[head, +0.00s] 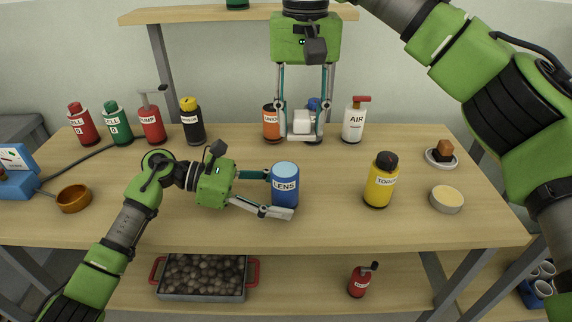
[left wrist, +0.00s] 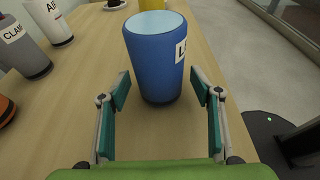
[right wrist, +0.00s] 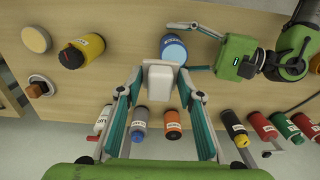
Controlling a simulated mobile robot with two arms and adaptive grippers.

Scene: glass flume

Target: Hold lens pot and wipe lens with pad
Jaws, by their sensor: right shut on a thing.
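The lens pot (head: 285,188) is a blue cylinder labelled LENS, upright on the table, with a pale blue top. It also shows in the left wrist view (left wrist: 154,60) and the right wrist view (right wrist: 173,48). My left gripper (head: 280,194) is low beside it and open, one finger on each side of the pot; in the left wrist view a gap shows at the right finger. My right gripper (head: 302,136) is above the table, pointing down, shut on the white pad (head: 302,122). The pad also shows between the fingers in the right wrist view (right wrist: 160,76), apart from the pot.
A yellow bottle (head: 381,182) and a round cream-topped tin (head: 447,199) stand to the right. Orange, grey-blue and white AIR (head: 355,122) bottles stand behind. Several bottles and a brown ring-shaped bowl (head: 74,199) are at left. The table between pot and yellow bottle is clear.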

